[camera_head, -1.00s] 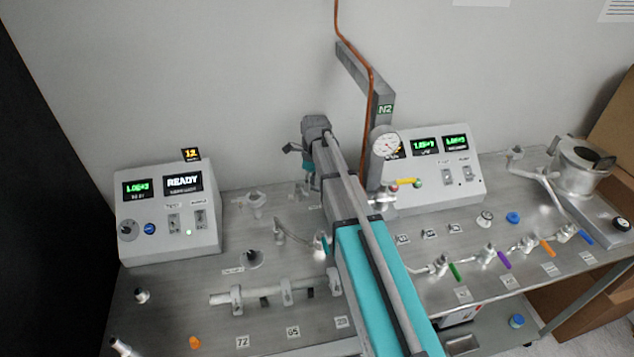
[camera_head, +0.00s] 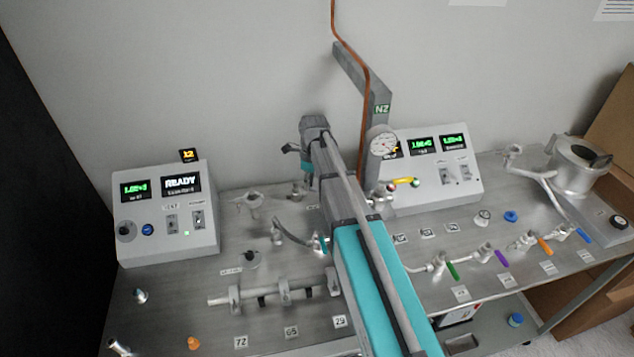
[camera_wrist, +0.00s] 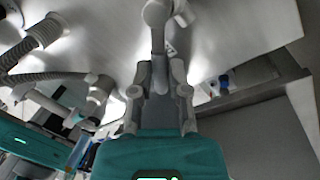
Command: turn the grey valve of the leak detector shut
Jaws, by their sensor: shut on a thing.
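The leak detector (camera_head: 165,240), a light grey box with a READY display, stands at the left of the bench. In the wrist view my gripper (camera_wrist: 160,90) has its two fingers close on either side of a grey lever, which I take for the grey valve's handle (camera_wrist: 158,48). The lever runs up from between the fingers to a round grey hub (camera_wrist: 157,12). My gripper is shut on this lever. In the head view my arm hides most of the gripper and the valve, so the valve's exact angle is hard to tell.
A corrugated hose (camera_wrist: 48,76) and metal fittings (camera_wrist: 100,90) lie close left of my gripper in the wrist view. A post marked N2 (camera_head: 383,115) with a gauge stands behind my arm. Valves with coloured handles (camera_head: 502,257) line the bench's right side.

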